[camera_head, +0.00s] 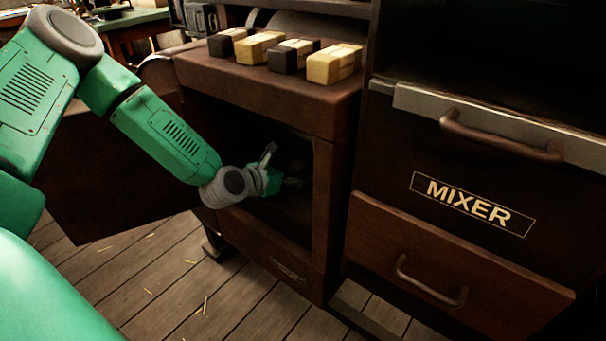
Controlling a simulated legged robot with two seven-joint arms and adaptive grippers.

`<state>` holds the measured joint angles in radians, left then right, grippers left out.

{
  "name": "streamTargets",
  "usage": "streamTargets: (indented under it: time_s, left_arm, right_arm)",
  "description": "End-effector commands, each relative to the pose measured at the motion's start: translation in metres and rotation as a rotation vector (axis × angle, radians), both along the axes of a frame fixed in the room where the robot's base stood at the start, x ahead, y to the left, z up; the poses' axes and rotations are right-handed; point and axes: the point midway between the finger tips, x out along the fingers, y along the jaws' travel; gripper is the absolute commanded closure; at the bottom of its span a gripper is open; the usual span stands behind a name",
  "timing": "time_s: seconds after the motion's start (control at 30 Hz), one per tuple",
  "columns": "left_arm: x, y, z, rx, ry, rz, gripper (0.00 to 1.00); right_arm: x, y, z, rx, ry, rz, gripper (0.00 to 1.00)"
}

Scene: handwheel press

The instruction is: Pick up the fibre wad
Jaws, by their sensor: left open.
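My left arm comes in from the left, and my left gripper (284,172) is in the dark opening of a brown cabinet (327,185). The gripper is open. Its fingertips are dim against the unlit inside. I cannot make out a fibre wad in the dark interior. My right gripper is not in view.
Several dark and yellow blocks (335,64) stand in a row on the cabinet's top. A brown door (105,180) hangs open on the left. To the right stands a unit marked MIXER (472,204), with a handle (500,140) and a drawer (450,262). Straw bits lie on the plank floor (180,290).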

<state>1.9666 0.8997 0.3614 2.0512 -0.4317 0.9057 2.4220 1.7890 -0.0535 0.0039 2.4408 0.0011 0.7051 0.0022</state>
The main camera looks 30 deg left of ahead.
Motion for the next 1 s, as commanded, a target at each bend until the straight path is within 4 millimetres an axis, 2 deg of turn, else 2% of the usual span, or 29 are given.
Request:
streamTargets:
  time_s: [0.2, 0.3, 0.63, 0.77, 0.8, 1.0]
  left_arm:
    - [0.028, 0.002, -0.019, 0.003, -0.001, -0.001, 0.33]
    - [0.039, -0.001, -0.021, 0.003, 0.0, 0.0, 0.33]
    - [0.045, -0.004, -0.02, 0.004, 0.0, 0.002, 0.33]
    - [0.045, -0.002, -0.022, 0.0, 0.0, 0.001, 0.79]
    - [0.045, -0.001, -0.022, 0.0, 0.001, 0.001, 0.82]
    - [0.045, -0.001, -0.023, 0.0, 0.004, 0.002, 0.82]
  right_arm:
    - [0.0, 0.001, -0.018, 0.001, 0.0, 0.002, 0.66]
    - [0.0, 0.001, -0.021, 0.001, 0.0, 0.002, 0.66]
    - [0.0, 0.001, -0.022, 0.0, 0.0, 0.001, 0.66]
    - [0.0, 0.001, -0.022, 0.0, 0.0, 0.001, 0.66]
    - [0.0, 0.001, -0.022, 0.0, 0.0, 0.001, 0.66]
    - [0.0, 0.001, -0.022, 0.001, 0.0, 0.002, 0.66]
